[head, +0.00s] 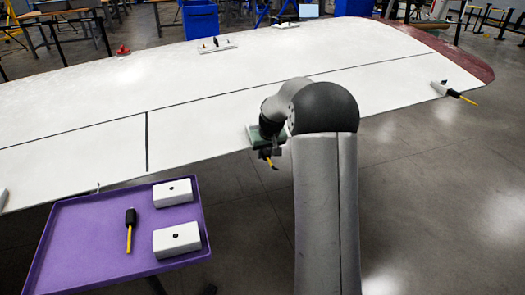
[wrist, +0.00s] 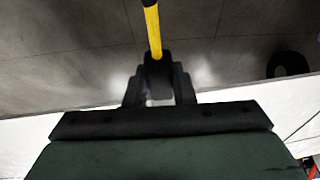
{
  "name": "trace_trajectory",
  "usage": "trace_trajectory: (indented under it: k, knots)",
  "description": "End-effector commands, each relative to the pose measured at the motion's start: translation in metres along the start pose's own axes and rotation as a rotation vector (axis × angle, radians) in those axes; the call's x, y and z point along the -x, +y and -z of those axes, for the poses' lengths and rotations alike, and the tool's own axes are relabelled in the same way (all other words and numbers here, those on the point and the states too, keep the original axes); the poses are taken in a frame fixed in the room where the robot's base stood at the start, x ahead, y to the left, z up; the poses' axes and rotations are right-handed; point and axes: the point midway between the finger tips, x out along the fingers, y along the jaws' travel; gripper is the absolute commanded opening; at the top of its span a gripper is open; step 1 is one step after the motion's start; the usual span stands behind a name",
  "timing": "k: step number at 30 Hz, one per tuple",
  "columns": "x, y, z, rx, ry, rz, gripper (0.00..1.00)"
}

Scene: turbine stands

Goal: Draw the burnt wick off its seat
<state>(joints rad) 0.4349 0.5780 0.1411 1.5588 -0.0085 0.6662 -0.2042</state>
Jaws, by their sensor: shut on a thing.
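My gripper (head: 265,153) is at the near edge of the white wing, shut on a wick. In the wrist view my gripper (wrist: 158,88) has its dark fingers on both sides of the wick's black body (wrist: 158,70), and the wick's yellow rod (wrist: 152,28) points away. In the head view the held wick (head: 272,163) shows as a short yellow piece with a dark end. Its white seat (head: 253,134) on the wing edge is mostly hidden by my gripper and arm. I cannot tell whether the wick still sits in it.
Another yellow wick (head: 463,97) sticks out from a white seat at the wing's right end. A purple tray (head: 75,240) at the lower left holds a black and yellow wick (head: 130,230) and two white blocks with holes (head: 173,192). The floor right of my arm is clear.

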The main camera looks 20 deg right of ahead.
Motion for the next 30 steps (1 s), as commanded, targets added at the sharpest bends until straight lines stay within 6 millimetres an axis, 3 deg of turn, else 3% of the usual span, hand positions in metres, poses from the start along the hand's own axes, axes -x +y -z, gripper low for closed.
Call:
trace_trajectory:
  k: [30]
  knots:
    - [0.073,0.000,0.027,0.000,0.001,0.000,0.00]
